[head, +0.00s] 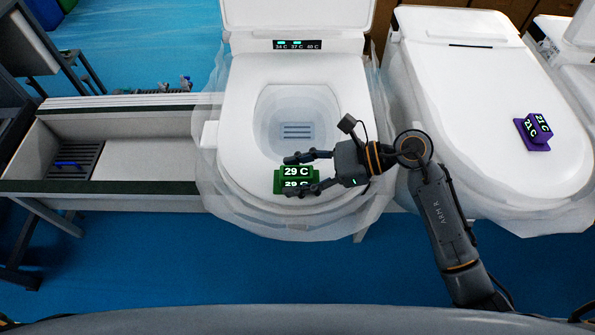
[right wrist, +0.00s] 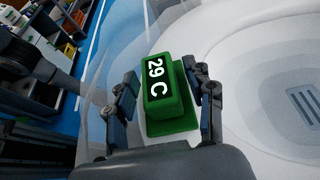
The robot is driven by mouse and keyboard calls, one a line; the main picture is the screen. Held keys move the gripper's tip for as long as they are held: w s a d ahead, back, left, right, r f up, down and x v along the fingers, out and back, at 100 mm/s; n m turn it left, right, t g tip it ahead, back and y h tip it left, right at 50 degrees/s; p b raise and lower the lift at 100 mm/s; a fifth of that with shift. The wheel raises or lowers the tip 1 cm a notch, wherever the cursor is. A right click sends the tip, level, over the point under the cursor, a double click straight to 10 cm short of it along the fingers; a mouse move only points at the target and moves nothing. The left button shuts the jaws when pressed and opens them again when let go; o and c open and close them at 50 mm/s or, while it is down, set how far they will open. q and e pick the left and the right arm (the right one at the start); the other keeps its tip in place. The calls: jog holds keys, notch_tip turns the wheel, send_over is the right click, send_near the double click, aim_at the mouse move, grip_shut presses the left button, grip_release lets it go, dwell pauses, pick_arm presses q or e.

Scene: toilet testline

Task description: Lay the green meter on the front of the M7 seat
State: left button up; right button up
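The green meter (head: 296,173), reading "29 C", is at the front of the open white toilet seat (head: 238,130) in the middle. No M7 label is readable. My right gripper (head: 296,174) reaches in from the right with one finger on the far side of the meter and one on the near side. In the right wrist view the fingers of this gripper (right wrist: 165,105) stand apart on either side of the green meter (right wrist: 168,92), with a gap visible on the left. The meter appears to rest on the seat. My left gripper is not in view.
A purple meter (head: 535,130) reading "21 C" lies on the closed white lid (head: 470,90) at the right. A display strip (head: 297,45) is behind the open bowl. A grey trough (head: 130,150) stands at the left. Clear plastic film surrounds the toilets. Blue floor is free in front.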

jog(key=shift+r, duration=0.1)
jog(key=shift+r, duration=0.15)
jog(key=b+v, duration=0.1)
jog(key=v, duration=0.2)
jog(key=b+v, duration=0.2)
jog(key=v, duration=0.2)
jog(key=b+v, duration=0.1)
jog(key=v, duration=0.2)
jog(key=shift+d, duration=0.45)
jog(key=shift+d+r+b, duration=0.25)
jog(key=shift+d+b, duration=0.1)
jog(key=shift+d, duration=0.15)
